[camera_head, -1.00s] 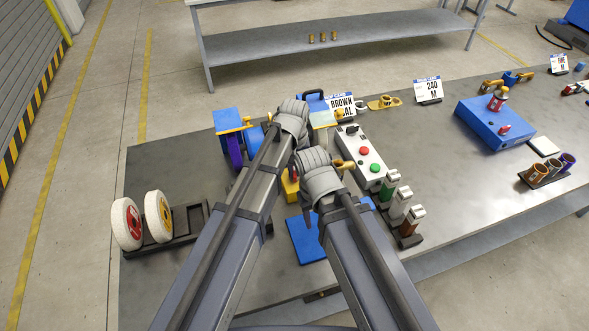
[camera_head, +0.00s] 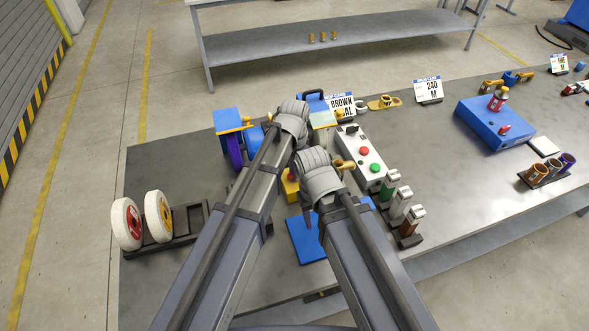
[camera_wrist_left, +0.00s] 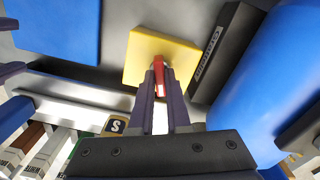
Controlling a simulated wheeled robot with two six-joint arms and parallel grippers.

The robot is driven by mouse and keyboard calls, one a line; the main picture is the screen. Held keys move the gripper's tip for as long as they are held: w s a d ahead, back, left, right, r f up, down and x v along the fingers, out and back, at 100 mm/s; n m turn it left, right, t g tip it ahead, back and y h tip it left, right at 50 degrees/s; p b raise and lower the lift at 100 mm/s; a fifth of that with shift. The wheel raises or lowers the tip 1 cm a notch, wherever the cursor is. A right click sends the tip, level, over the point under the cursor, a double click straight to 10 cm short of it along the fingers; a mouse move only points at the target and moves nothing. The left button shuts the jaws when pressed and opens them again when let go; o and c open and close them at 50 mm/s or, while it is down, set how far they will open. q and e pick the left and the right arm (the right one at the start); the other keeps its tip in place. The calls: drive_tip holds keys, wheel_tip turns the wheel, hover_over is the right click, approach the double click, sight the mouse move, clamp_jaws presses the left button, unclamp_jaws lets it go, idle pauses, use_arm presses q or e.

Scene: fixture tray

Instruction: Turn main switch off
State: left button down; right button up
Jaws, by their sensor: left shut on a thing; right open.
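The main switch shows in the left wrist view as a red handle (camera_wrist_left: 159,76) on a yellow plate (camera_wrist_left: 182,58). My left gripper (camera_wrist_left: 158,72) is shut on the red handle, a finger on each side. In the head view a bit of the yellow switch box (camera_head: 290,187) shows between my arms, and its handle is hidden there. The left wrist stands above it and hides its fingers. My right gripper (camera_head: 320,182) is open, lower and to the right, close beside the left forearm; its fingers are mostly hidden.
A grey control box (camera_head: 363,153) with red and green buttons stands right of my grippers. Blue grinder parts (camera_head: 229,120) are behind left. Two grinding wheels (camera_head: 127,224) stand at the left. A blue mat (camera_head: 303,240) lies in front.

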use_arm(q)
drive_tip(key=shift+m, duration=2)
drive_tip(key=c, duration=0.9)
unclamp_jaws()
drive_tip(key=shift+r, duration=0.1)
use_arm(e)
drive_tip(key=shift+r, duration=0.15)
use_arm(q)
wheel_tip(320, 180, up, 8)
drive_tip(key=p, duration=0.8)
drive_tip(key=shift+f, duration=0.2)
use_arm(e)
wheel_tip(320, 180, up, 8)
drive_tip(key=shift+f, duration=0.2)
